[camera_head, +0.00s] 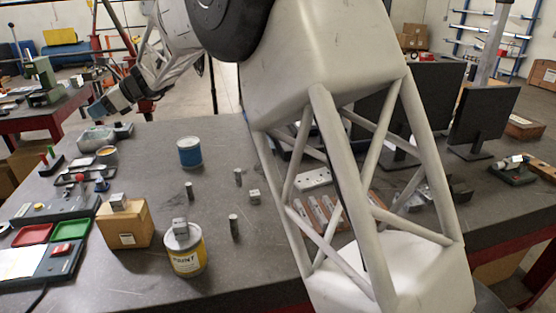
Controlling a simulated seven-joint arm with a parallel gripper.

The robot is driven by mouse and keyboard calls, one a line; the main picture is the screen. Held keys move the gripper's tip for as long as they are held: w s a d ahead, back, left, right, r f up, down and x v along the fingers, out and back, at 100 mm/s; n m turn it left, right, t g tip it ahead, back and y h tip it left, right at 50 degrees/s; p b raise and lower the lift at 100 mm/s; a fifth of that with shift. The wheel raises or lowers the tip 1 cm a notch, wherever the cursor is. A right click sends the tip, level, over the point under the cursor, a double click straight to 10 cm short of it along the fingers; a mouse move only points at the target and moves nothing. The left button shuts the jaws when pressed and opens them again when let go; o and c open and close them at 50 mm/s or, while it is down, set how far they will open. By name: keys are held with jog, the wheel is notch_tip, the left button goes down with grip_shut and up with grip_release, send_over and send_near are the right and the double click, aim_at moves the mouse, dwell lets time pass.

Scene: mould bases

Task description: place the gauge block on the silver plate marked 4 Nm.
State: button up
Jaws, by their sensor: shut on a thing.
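My forearm reaches to the upper left, and my gripper (109,103) is at its end, small and far off, above the back left of the bench. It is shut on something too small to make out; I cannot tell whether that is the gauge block. Narrow silver-grey plates (322,209) lie in a row on the bench, partly hidden behind my arm's struts. No 4 Nm mark can be read on them. My gripper is far to their left. Small metal blocks sit on a wooden block (118,200), on a paint tin (180,227) and on the bench (254,196).
The wooden block's stand (124,226) and yellow paint tin (186,256) are at the front. A blue tin (190,153) and short metal cylinders (234,227) stand mid-bench. Red (33,235) and green (70,228) trays lie left. Monitors (482,115) stand right.

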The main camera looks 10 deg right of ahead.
jog(key=s+d+f+m+t, duration=0.15)
jog(key=d+f, duration=0.25)
jog(key=d, duration=0.8)
jog(key=s+d+f+m+t, duration=0.1)
jog(key=d+f+m+t, duration=0.15)
jog(key=d, duration=0.95)
jog(key=s+d+f+m+t, duration=0.1)
jog(key=d+f, duration=0.3)
jog(key=d, duration=0.8)
jog(key=s+d+f+m+t+h, duration=0.1)
jog(key=s+d+f, duration=0.2)
jog(key=s+d, duration=0.3)
jog(key=s+d+f+m+t+h, duration=0.1)
jog(key=s+d+f, duration=0.3)
jog(key=d, duration=0.6)
jog(key=s+d+f+m+t+h, duration=0.1)
jog(key=s+d+f+m+t, duration=0.1)
jog(key=s+d, duration=0.6)
jog(key=shift+s+d+f+t+h, duration=0.1)
jog(key=shift+s+f+t+h, duration=0.1)
jog(key=shift+f, duration=0.25)
jog(key=shift+s+f+t+h, duration=0.2)
jog(key=shift+f, duration=0.2)
jog(key=shift+w, duration=0.15)
